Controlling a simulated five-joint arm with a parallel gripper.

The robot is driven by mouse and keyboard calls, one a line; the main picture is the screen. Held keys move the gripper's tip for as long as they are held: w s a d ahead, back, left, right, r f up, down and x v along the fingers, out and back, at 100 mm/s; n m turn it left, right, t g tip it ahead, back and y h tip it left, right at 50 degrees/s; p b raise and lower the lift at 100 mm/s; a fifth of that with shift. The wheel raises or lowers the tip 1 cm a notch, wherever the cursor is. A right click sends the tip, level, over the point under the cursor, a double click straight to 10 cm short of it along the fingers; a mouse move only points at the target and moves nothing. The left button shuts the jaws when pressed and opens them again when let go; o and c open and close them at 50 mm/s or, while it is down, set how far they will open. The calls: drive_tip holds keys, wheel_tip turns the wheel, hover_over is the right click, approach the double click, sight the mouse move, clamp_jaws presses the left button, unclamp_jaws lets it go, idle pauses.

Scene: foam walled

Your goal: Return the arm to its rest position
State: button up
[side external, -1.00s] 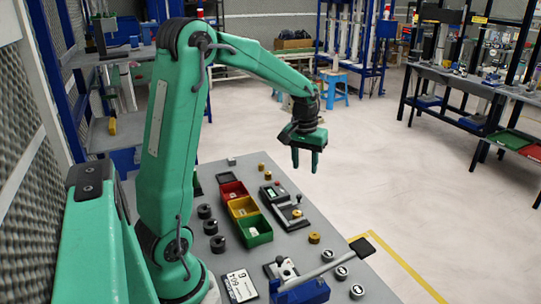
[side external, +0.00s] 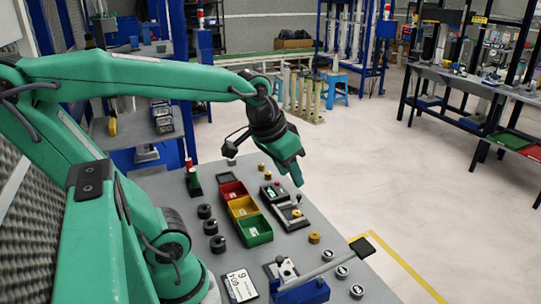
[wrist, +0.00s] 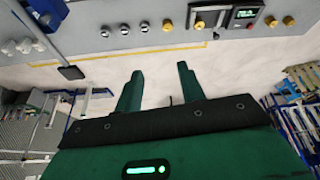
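My green gripper (side external: 297,174) hangs in the air over the far right part of the grey table (side external: 180,190) in the side view, tilted down to the right. In the wrist view its two fingers (wrist: 158,82) stand apart with nothing between them, so it is open and empty. My upper arm leans back low at the left, and my forearm reaches across nearly level. No object touches the fingers.
The table holds red (side external: 234,190), yellow (side external: 241,207) and green (side external: 255,230) bins, several black knobs (side external: 211,227), a meter (side external: 273,191), brass pieces (side external: 314,238) and a blue toggle clamp (side external: 302,291). A shelf (side external: 150,130) stands at the back left. Open floor lies at the right.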

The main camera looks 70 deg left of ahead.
drive_tip(key=shift+m+t, duration=0.5)
drive_tip(key=shift+m, duration=0.4)
drive_tip(key=shift+s+d+f, duration=0.1)
drive_tip(key=shift+s+d, duration=0.3)
drive_tip(key=shift+s, duration=0.3)
drive_tip(key=shift+s+d+f, duration=0.1)
drive_tip(key=shift+s+d, duration=0.3)
drive_tip(key=shift+s, duration=0.35)
drive_tip(key=shift+s+d, duration=0.4)
drive_tip(key=shift+s, duration=0.3)
